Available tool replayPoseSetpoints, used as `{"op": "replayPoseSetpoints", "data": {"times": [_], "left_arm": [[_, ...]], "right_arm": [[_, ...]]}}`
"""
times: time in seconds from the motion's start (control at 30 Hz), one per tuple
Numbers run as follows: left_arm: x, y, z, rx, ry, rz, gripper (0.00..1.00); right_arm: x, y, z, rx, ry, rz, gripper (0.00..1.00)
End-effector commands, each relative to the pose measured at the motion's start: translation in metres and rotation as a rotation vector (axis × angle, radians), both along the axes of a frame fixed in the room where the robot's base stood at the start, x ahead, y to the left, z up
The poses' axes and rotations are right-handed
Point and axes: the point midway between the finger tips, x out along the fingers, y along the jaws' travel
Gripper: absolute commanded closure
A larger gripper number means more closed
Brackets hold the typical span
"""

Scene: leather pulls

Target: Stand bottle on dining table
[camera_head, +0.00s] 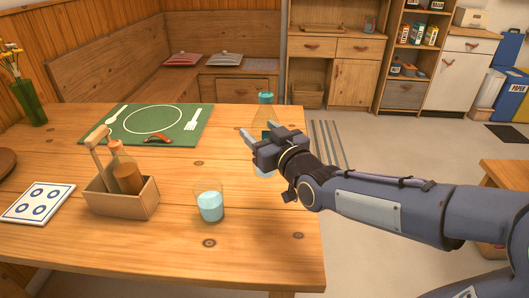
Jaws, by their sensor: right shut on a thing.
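A clear bottle with a teal cap (265,98) is upright at the right edge of the wooden dining table (185,258). My right gripper (254,138) comes in from the right and is shut on the bottle around its middle. The gripper hides much of the bottle's body; a pale lower part shows below the fingers. I cannot tell whether its base touches the table. My left gripper is not in view.
A glass of pale blue liquid (210,203) stands nearer the front. A wooden caddy (122,202) with bottles, a patterned tile (38,202), a green placemat (115,128) and a vase (30,103) are on the table. Bare tabletop lies between glass and placemat.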

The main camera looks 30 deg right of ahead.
Motion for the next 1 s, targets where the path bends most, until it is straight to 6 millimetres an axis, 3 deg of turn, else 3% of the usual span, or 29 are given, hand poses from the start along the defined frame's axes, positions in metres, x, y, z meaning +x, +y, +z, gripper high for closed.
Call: {"op": "replayPoseSetpoints", "data": {"times": [0.1, 0.33, 0.57, 0.8, 1.0], "left_arm": [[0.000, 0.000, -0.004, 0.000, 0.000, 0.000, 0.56], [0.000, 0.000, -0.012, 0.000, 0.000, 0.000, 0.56], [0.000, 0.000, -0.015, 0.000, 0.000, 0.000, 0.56], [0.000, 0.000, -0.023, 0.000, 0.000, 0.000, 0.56], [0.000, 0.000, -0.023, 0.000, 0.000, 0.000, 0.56]], "right_arm": [[0.022, -0.021, -0.015, -0.001, 0.002, -0.003, 0.86], [0.045, -0.043, -0.053, -0.001, 0.000, 0.000, 0.86], [0.054, -0.051, -0.066, -0.001, -0.003, 0.000, 0.86], [0.058, -0.054, -0.099, 0.001, -0.002, 0.001, 0.86], [0.057, -0.055, -0.101, -0.001, -0.005, 0.001, 0.86]]}}
